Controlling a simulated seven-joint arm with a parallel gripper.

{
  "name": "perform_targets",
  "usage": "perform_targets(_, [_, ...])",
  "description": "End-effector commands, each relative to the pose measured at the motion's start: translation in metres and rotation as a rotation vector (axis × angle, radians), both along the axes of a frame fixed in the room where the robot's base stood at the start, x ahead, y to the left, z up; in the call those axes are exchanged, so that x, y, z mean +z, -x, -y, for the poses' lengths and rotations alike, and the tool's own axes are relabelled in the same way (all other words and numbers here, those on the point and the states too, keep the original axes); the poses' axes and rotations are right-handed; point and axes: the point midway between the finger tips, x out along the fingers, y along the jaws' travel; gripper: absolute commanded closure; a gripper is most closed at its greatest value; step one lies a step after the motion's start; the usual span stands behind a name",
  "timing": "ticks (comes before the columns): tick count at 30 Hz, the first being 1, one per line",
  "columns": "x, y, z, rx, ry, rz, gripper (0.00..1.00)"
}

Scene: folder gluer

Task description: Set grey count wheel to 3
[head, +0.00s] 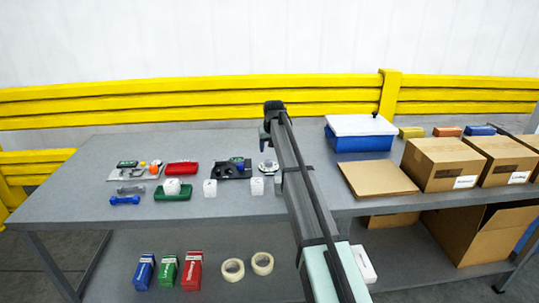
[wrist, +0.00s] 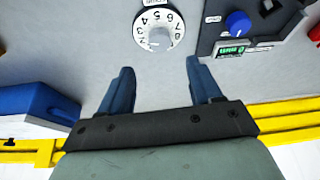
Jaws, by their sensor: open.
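The grey count wheel is a grey knob (wrist: 160,38) on a white round dial (wrist: 152,26) with black numbers around it. It shows at the top middle of the wrist view, and in the head view the wheel (head: 268,167) lies on the table left of my arm. Numbers from about 2 to 8 can be read, but I cannot tell which one is set. My gripper (wrist: 160,66) is open and empty, its two blue fingers apart on either side below the knob, not touching it. In the head view my gripper (head: 265,138) hangs above and behind the wheel.
A dark panel with a blue knob (wrist: 238,23) and a green display (wrist: 231,50) sits beside the wheel. A blue box with a white lid (head: 360,133) stands right of my arm. A yellow rail (head: 190,100) runs behind.

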Motion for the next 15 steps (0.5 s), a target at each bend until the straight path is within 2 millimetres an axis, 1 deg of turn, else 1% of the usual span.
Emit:
perform_targets(1, [0.009,0.004,0.0,0.0,0.0,0.002,0.36])
perform_targets(6, [0.029,0.012,0.001,0.0,0.0,0.001,0.36])
perform_targets(10, [0.037,0.016,0.001,0.0,0.0,0.0,0.36])
perform_targets(15, [0.041,0.017,0.001,0.0,0.0,-0.001,0.36])
